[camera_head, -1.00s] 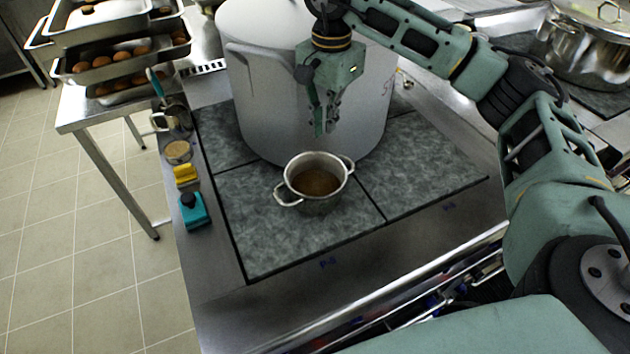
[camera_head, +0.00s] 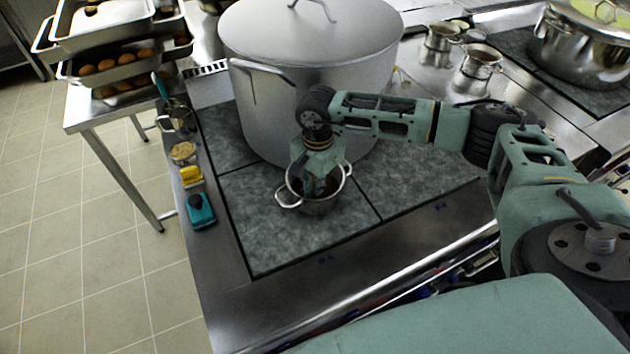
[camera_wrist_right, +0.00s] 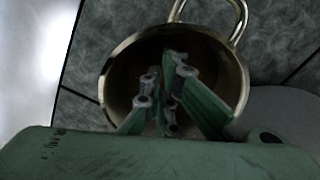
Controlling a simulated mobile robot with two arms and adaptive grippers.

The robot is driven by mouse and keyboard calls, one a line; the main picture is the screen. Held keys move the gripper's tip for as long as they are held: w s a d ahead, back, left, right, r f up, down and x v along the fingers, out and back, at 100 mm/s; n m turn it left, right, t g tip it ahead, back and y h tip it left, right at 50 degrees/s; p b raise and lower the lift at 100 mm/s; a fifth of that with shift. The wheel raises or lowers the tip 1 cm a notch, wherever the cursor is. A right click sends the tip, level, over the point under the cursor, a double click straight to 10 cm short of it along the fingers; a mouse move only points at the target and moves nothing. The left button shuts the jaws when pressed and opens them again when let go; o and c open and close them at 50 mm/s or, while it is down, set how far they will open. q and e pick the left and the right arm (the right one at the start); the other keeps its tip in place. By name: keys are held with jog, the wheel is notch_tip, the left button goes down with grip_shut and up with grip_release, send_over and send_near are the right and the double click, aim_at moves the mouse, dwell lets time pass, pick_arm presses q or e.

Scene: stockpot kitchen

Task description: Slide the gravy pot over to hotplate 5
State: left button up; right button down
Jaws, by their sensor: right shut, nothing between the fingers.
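The gravy pot (camera_head: 322,208) is a small two-handled metal pot. It stands upright on the front left dark hotplate (camera_head: 280,243), near the seam with the hotplate to its right (camera_head: 425,175). My right gripper (camera_head: 319,186) points down into the pot's mouth and hides most of the inside. In the right wrist view the pot's rim (camera_wrist_right: 236,82) surrounds the shut fingers (camera_wrist_right: 168,122), with one handle at the top. Nothing shows between the fingers. Whether they touch the pot wall cannot be told. The blue hotplate labels on the front edge are too small to read.
A large lidded stockpot (camera_head: 310,60) stands right behind the gravy pot. A teal item (camera_head: 200,212), a yellow item (camera_head: 191,176) and a metal jug (camera_head: 178,116) line the left edge. Small pots (camera_head: 478,65) stand back right. The right front hotplate has clear room.

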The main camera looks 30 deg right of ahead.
jog(key=shift+s+a, duration=0.25)
jog(key=shift+a, duration=0.2)
jog(key=s+a+b, duration=0.1)
jog(key=a+b, duration=0.1)
jog(key=a, duration=0.2)
jog(key=s+a+b, duration=0.2)
jog(key=a, duration=0.2)
jog(key=s+a+b, duration=0.1)
jog(key=a, duration=0.3)
jog(key=shift+s+a+f+b, duration=0.15)
jog(key=shift+s+f+b, duration=0.05)
jog(key=shift+s+b, duration=0.2)
jog(key=shift+a+r, duration=0.1)
jog(key=shift+a, duration=0.15)
jog(key=shift+s+r, duration=0.1)
